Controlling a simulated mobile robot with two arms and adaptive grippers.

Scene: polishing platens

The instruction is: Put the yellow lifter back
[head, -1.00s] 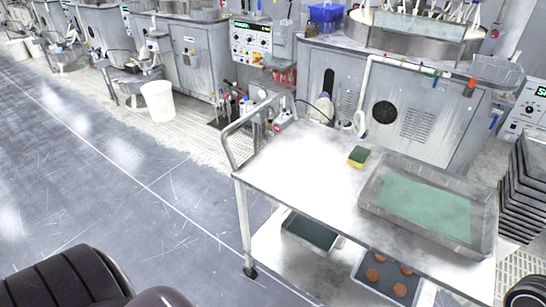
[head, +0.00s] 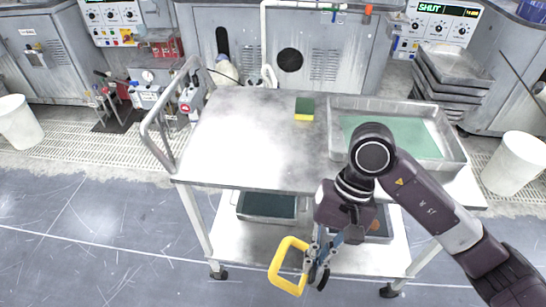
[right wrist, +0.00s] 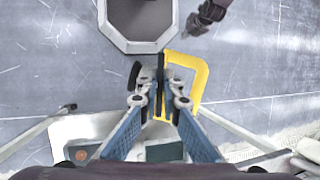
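The yellow lifter (head: 276,265), a C-shaped yellow handle with dark parts, hangs in front of the cart below its top edge. My right gripper (head: 318,265) is shut on it; the fingers hide part of the grip. In the right wrist view the fingers (right wrist: 160,98) close at the lifter's dark side, and the yellow handle (right wrist: 200,78) curves out to the right. My left gripper (right wrist: 200,22) seems to show small at the top of that view, its fingers too small to judge. It is not in the head view.
A metal cart (head: 240,130) stands ahead, with a green-yellow sponge (head: 304,108) and a tray (head: 455,150) with a green bottom on its top. Lower-shelf trays (head: 268,207) sit under it. White bins (head: 515,163) stand at both sides. The cart top's left half is clear.

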